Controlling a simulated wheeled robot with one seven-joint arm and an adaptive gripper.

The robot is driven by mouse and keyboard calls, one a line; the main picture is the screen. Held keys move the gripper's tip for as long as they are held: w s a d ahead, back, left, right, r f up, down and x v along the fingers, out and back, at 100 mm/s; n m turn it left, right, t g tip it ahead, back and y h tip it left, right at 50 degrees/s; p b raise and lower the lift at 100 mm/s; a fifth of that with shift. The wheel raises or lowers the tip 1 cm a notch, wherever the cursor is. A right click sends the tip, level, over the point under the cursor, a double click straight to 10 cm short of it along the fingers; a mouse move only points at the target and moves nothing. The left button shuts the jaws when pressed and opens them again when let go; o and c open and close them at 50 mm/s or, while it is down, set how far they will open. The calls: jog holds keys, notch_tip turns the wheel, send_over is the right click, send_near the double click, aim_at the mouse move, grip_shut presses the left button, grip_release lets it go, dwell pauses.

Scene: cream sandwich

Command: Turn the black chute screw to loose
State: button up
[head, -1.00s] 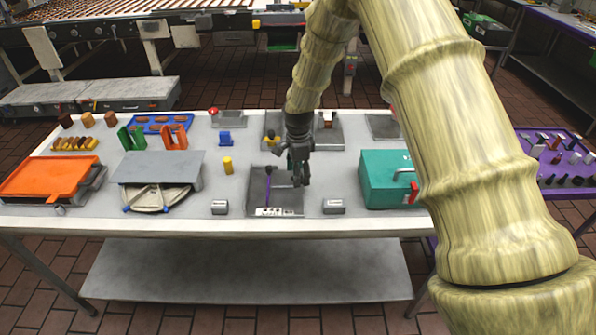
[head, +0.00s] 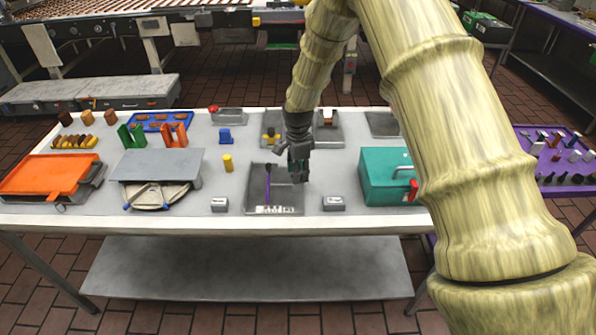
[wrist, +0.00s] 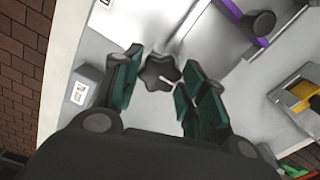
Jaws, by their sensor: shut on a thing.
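The black chute screw (wrist: 160,73) is a dark star-shaped knob with a white mark, seen in the wrist view between my fingers. My gripper (wrist: 158,84) has its green-padded fingers shut on it, one on each side. In the head view my gripper (head: 298,170) points down over the right part of the grey chute tray (head: 257,203). There the screw is hidden by my fingers.
A purple-handled tool with a black end (wrist: 262,22) lies beside the screw; its purple handle (head: 267,193) shows in the tray. Small grey blocks (head: 219,205) (head: 333,204) flank the tray. A teal box (head: 380,180) stands to the right.

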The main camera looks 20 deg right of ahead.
jog(key=n, duration=0.3)
jog(key=shift+n+b, duration=0.3)
jog(key=shift+b, duration=0.1)
jog(key=n, duration=0.3)
jog(key=shift+n+b, duration=0.3)
jog(key=n, duration=0.7)
jog(key=shift+d+b, duration=0.1)
jog(key=shift+b, duration=0.25)
jog(key=n, duration=0.7)
jog(key=shift+n, duration=0.3)
jog(key=n, duration=0.6)
jog(key=shift+d, duration=0.1)
jog(key=shift+n, duration=0.4)
jog(key=o, duration=1)
